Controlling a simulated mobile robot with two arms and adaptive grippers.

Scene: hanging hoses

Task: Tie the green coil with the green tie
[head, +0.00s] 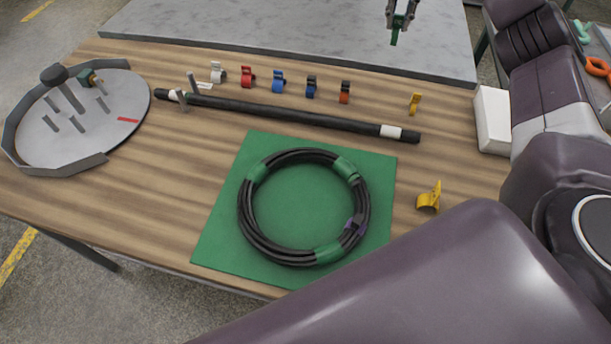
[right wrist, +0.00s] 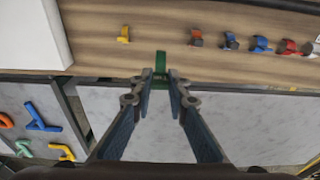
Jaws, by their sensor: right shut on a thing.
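The green coil is a black hose coil (head: 246,225) with green bands, lying flat on a green mat (head: 222,235) in the head view. A small purple piece (head: 355,223) sits on its lower right side. My right gripper (head: 396,22) is at the top of the head view, beyond the table's far edge and away from the coil. It is shut on the green tie (head: 394,38), which also shows between the fingertips in the right wrist view (right wrist: 160,68). The fingers cover part of the tie. My left gripper is not in view.
Several coloured clips, including a red one (head: 248,77), stand in a row behind a black rod (head: 290,115). A yellow clip (head: 429,198) lies right of the mat. A round grey tray (head: 45,145) is at left, a white box (head: 492,120) at right. My arm covers the lower right.

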